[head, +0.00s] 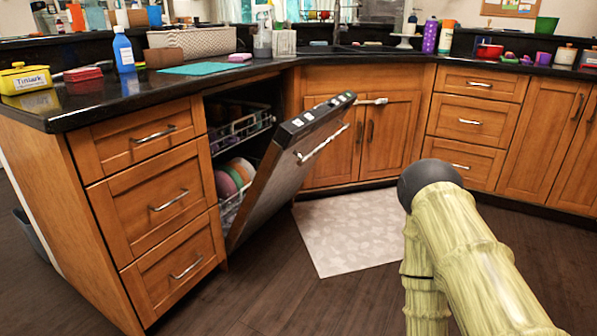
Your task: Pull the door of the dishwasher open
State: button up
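The dishwasher door (287,178) is partly open. It is hinged at the bottom and tilts out to the right from the counter front. Its top edge carries a row of white buttons, and a silver bar handle (322,144) runs across its outer face. Through the gap I see the dishwasher's upper rack (240,130) and several coloured plates (232,178) in the lower rack. My gripper is not in view. A bamboo-textured, dark-capped piece at the lower right appears to be part of my arm, apart from the door in the picture.
A wooden drawer unit (155,195) stands left of the dishwasher, and sink cabinets (335,165) stand behind the door. A pale mat (345,235) lies on the dark floor to the door's right. The black counter (105,98) holds many items.

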aim_at(293, 150)
jog(key=u, duration=0.55)
jog(key=i, duration=0.95)
jog(key=z, duration=0.4)
